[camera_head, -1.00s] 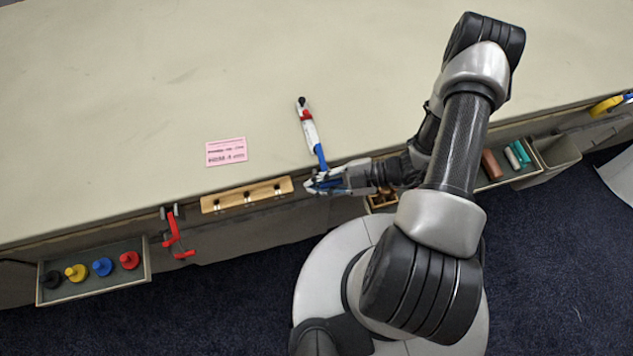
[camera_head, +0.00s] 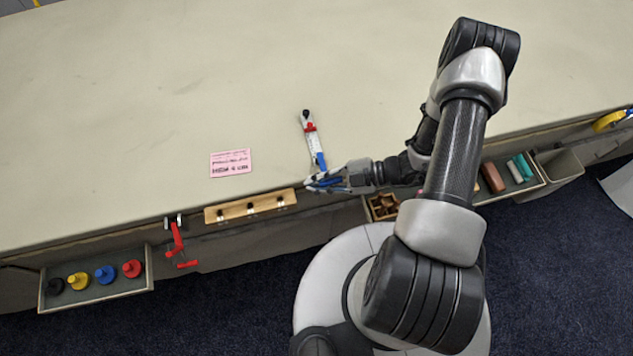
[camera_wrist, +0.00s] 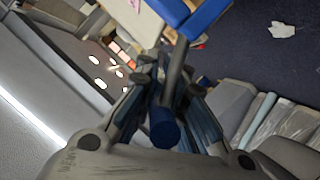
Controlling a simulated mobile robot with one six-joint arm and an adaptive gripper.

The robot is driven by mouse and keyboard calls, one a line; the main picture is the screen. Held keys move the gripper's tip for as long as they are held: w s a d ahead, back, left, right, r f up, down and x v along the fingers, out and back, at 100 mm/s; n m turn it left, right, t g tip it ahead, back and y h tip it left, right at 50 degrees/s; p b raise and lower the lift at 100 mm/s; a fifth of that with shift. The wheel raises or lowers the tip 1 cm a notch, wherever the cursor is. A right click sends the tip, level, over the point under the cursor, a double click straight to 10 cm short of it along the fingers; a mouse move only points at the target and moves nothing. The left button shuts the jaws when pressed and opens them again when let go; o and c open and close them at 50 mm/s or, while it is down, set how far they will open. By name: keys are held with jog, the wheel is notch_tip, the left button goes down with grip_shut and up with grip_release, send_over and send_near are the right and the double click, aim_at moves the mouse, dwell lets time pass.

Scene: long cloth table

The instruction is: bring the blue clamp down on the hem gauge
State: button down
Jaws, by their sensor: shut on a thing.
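The hem gauge (camera_head: 313,140), a slim white ruler with a red slider and a black far end, lies on the table near its front edge. The blue clamp (camera_head: 321,163) is at the gauge's near end, partly hidden by my gripper (camera_head: 326,181). My gripper is shut on the clamp at the table's front edge. In the wrist view, the clamp's round blue handle end (camera_wrist: 164,130) sits between my fingers, and its blue body (camera_wrist: 206,17) is at the top. I cannot tell whether the clamp touches the gauge.
A pink card (camera_head: 230,163) lies left of the gauge. A wooden strip (camera_head: 238,210) runs along the front edge, with a red clamp (camera_head: 176,246) farther left. Trays of knobs (camera_head: 97,284) and rolls (camera_head: 506,178) hang off the front. The tabletop behind is clear.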

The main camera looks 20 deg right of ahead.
jog(key=c, duration=1.8)
grip_release()
jog(key=v, duration=1.2)
